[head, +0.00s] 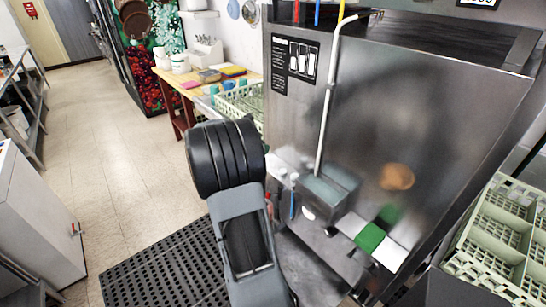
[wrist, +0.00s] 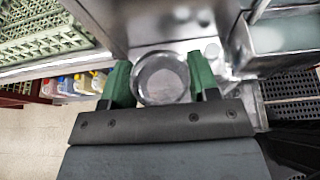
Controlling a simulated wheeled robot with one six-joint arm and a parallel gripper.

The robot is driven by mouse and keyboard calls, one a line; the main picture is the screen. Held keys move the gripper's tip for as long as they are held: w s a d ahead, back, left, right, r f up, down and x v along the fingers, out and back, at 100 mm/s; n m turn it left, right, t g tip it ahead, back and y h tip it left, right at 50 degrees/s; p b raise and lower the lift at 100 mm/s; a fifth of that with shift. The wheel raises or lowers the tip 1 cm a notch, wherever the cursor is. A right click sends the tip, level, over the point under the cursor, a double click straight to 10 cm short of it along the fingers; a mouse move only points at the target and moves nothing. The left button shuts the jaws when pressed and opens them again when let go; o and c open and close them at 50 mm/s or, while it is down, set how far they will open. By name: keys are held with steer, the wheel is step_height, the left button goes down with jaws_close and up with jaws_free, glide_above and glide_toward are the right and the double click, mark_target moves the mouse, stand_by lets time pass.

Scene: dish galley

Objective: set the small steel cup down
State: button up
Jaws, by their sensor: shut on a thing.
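The small steel cup (wrist: 162,80) shows in the wrist view as a round, shiny open rim with a pale inside. My gripper (wrist: 161,82) has green fingertips on both sides of the cup and is shut on it. Bare steel surface shows around and beyond the cup; I cannot tell whether the cup touches it or hangs above it. In the head view my arm reaches forward and hides the gripper, and I cannot make out the cup there.
A steel box (wrist: 283,35) stands close to the right of the cup. Pale green racks (wrist: 45,35) lie to the left, above colourful containers (wrist: 75,84). In the head view, a large steel machine (head: 400,130) with a long pale handle (head: 325,110) stands right of my arm.

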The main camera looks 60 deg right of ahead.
steer(key=d+f, duration=0.2)
steer(key=d, duration=0.1)
steer(key=d+f+p, duration=0.1)
steer(key=d+f, duration=0.1)
steer(key=d, duration=0.1)
steer(key=w+d+f, duration=0.1)
steer(key=d+f, duration=0.2)
steer(key=shift+w+d+p, duration=0.1)
steer(key=shift+p, duration=0.25)
steer(key=shift+w+d+f, duration=0.1)
steer(key=shift+d+f, duration=0.35)
steer(key=shift+f, duration=0.1)
steer(key=f, duration=0.1)
steer(key=f+p, duration=0.1)
steer(key=shift+d+f, duration=0.2)
steer(key=shift+f, duration=0.5)
steer(key=shift+f, duration=0.2)
steer(key=o, duration=0.9)
